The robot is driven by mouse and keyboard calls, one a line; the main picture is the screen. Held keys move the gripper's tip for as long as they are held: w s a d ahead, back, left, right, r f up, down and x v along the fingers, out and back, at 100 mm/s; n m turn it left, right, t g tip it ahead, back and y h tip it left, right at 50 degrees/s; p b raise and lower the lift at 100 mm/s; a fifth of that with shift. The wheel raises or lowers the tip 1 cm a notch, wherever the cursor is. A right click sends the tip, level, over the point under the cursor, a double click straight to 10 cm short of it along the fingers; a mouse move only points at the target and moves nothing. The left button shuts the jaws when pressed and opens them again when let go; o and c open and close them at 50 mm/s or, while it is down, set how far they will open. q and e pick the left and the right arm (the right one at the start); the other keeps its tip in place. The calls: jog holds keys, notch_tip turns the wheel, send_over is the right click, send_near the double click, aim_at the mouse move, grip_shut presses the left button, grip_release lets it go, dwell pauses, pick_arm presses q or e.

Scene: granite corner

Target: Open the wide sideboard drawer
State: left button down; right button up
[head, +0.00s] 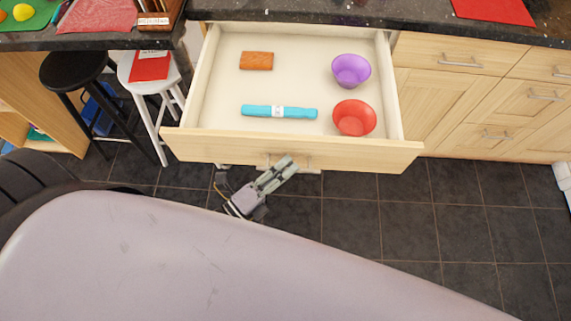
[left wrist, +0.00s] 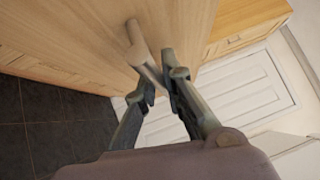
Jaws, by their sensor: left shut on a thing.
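The wide sideboard drawer (head: 370,151) is pulled well out, with its pale inside in view from above. Its bar handle (head: 310,171) on the front is partly hidden by the front's top edge and by my gripper. The handle also shows as a pale bar in the left wrist view (left wrist: 137,40). My left gripper (head: 285,166) is at the drawer front, shut on the handle. In the left wrist view its two fingers (left wrist: 160,80) are on either side of the bar. My right gripper is in neither view.
In the drawer lie a purple bowl (head: 351,71), a red bowl (head: 354,118), a brown block (head: 257,61) and a turquoise roll-shaped thing (head: 262,112). A white stool (head: 141,90) and a black stool (head: 74,68) stand left. Dark tiled floor (head: 400,220) is clear in front.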

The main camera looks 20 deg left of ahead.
pick_arm(q)
jog(key=shift+f, duration=0.15)
jog(key=c, duration=1.7)
grip_release()
jog(key=v, duration=1.2)
